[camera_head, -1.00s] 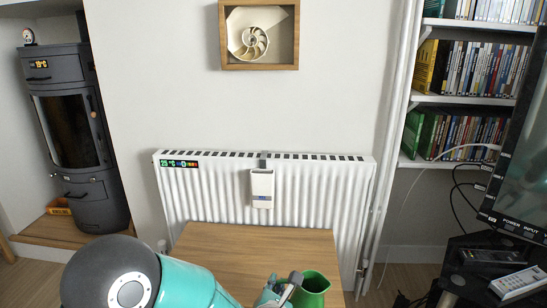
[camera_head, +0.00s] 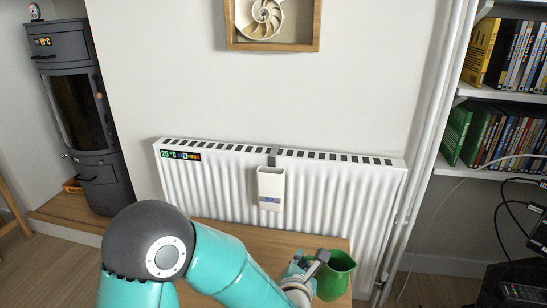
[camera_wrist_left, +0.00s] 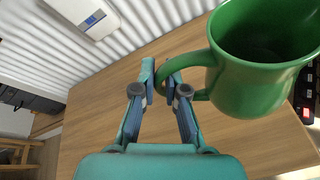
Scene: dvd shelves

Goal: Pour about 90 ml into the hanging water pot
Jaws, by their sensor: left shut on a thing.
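The hanging water pot (camera_head: 271,190) is a slim white box with a small blue mark, hooked over the top of the radiator; its side also shows at the top of the left wrist view (camera_wrist_left: 88,18). A green jug (camera_head: 336,276) is at the right end of the wooden table, right of and below the pot. My left gripper (camera_head: 312,264) is shut on the jug's handle, which lies between its fingers in the left wrist view (camera_wrist_left: 160,82). The jug (camera_wrist_left: 255,85) looks upright; I cannot tell its water level or whether it touches the table. My right gripper is out of view.
The white radiator (camera_head: 225,185) stands against the wall behind the wooden table (camera_head: 240,236). White pipes (camera_head: 425,150) rise at its right. A dark stove (camera_head: 80,120) is at the left, shelves of cases (camera_head: 500,140) at the right. The table left of the jug looks clear.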

